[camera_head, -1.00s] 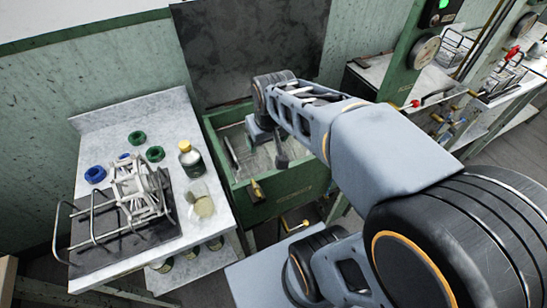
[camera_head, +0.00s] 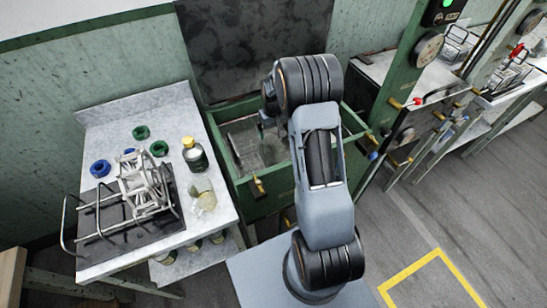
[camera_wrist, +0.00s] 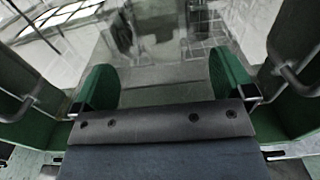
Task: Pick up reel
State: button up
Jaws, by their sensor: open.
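The reel (camera_head: 146,186), a pale open frame of bars and spokes, sits on a dark slab on the left bench in the head view. My gripper is over the green basin, to the right of the bench and well apart from the reel. In the head view it is mostly hidden by my arm. In the wrist view my gripper (camera_wrist: 163,85) shows its jaws spread apart, with nothing seen between them. I cannot make out the reel in the wrist view.
The bench (camera_head: 108,116) also carries blue and green rings, a capped bottle (camera_head: 195,155), a glass beaker (camera_head: 203,196) and a wire rack (camera_head: 80,222) beside the reel. The green basin (camera_head: 267,203) stands right of it. Open floor (camera_head: 440,215) lies at the right.

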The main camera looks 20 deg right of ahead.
aim_at(274, 142)
jog(key=shift+s+f+p, duration=0.2)
jog(key=shift+f+p, duration=0.8)
jog(key=shift+f, duration=3.6)
jog(key=c, duration=1.1)
